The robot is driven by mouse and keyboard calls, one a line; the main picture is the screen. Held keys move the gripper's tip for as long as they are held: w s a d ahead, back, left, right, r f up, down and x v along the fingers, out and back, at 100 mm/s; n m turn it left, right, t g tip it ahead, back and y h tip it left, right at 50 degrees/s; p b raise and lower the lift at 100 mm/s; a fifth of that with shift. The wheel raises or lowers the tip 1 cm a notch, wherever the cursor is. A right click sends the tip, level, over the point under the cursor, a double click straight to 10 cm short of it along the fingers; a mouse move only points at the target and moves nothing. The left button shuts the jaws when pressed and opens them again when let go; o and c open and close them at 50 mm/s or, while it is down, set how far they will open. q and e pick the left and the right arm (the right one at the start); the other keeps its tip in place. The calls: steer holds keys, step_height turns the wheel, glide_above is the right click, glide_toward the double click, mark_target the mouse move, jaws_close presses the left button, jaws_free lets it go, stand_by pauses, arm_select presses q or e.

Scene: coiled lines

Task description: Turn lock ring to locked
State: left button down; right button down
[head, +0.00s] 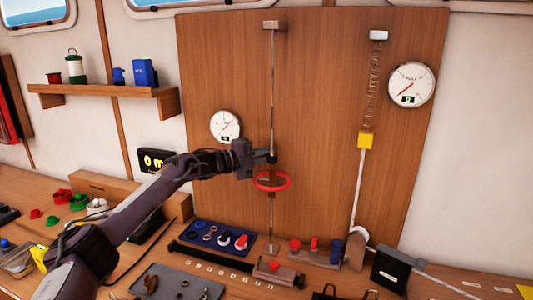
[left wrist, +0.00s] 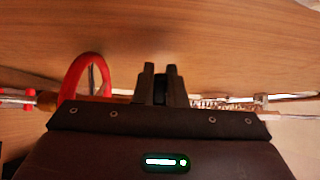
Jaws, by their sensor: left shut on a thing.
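A vertical line with a rod (head: 272,100) runs down the wooden panel, with a red handwheel (head: 271,181) around its lower part. My left gripper (head: 266,158) reaches in from the left and is shut on the line just above the red wheel. In the left wrist view its fingers (left wrist: 160,82) close around a small dark piece that appears to be the lock ring. The red wheel (left wrist: 84,76) is to their left and a coil spring (left wrist: 210,103) to their right. The fingers hide most of the ring, and its lock marking cannot be read. My right gripper is not in view.
A round gauge (head: 225,126) is left of the line. Below, a blue tray (head: 215,236) and red-knobbed blocks (head: 280,271) crowd the bench.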

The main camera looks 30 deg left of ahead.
arm_select(q)
steer(key=shift+f, duration=0.1)
steer(key=c, duration=1.5)
jaws_free()
steer(key=b+v, duration=0.3)
steer(key=v, duration=0.4)
steer(key=shift+s+a+b, duration=0.2)
steer(key=shift+s+b, duration=0.15)
